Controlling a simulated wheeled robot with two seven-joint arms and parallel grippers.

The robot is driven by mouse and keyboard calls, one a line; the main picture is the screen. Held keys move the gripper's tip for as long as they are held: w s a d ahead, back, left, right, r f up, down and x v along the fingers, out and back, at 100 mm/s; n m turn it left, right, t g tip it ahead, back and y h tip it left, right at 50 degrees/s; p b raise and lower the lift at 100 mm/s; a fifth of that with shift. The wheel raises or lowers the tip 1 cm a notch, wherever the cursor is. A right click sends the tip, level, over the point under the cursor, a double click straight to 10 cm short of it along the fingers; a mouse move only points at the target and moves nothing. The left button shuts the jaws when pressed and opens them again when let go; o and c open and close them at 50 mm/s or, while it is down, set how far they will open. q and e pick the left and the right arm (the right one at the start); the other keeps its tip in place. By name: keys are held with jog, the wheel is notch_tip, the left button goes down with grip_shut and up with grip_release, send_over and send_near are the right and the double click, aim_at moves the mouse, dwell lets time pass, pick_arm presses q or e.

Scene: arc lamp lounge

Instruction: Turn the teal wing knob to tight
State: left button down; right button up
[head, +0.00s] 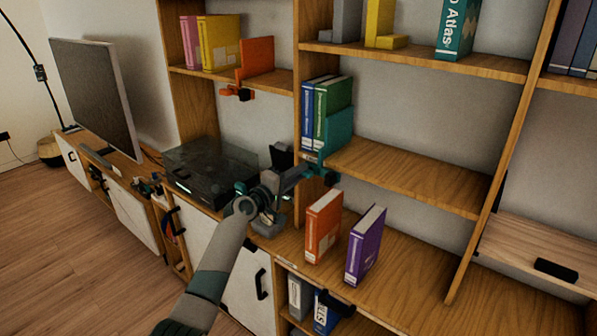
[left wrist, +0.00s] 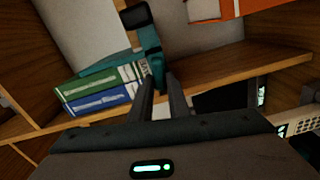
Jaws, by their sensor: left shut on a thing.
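The teal wing knob (head: 331,179) sits under the front edge of the middle shelf, below a teal bookend (head: 339,130). My left gripper (head: 312,171) reaches up to it from the lower left. In the left wrist view the knob (left wrist: 157,72) lies between the fingertips of my left gripper (left wrist: 161,80), which is shut on it. The fingers hide part of the knob, and I cannot read its turn or any marking. The teal bookend (left wrist: 128,60) stands against a green book and a blue book. My right gripper is not in view.
An orange bookend (head: 256,58) with its own clamp is on the shelf to the upper left. An orange book (head: 323,226) and a purple book (head: 366,244) stand on the cabinet top below. A turntable (head: 208,170) is left of my gripper. The middle shelf's right part is bare.

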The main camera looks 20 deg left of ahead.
pick_arm(q)
jog(key=shift+f+n, duration=0.15)
jog(key=shift+n, duration=0.85)
jog(key=c, duration=1.7)
grip_release()
jog(key=shift+s, duration=0.1)
jog(key=b+v, duration=0.2)
jog(key=v, duration=1.5)
jog(key=shift+s+a+b, duration=0.1)
jog(key=shift+b, duration=0.3)
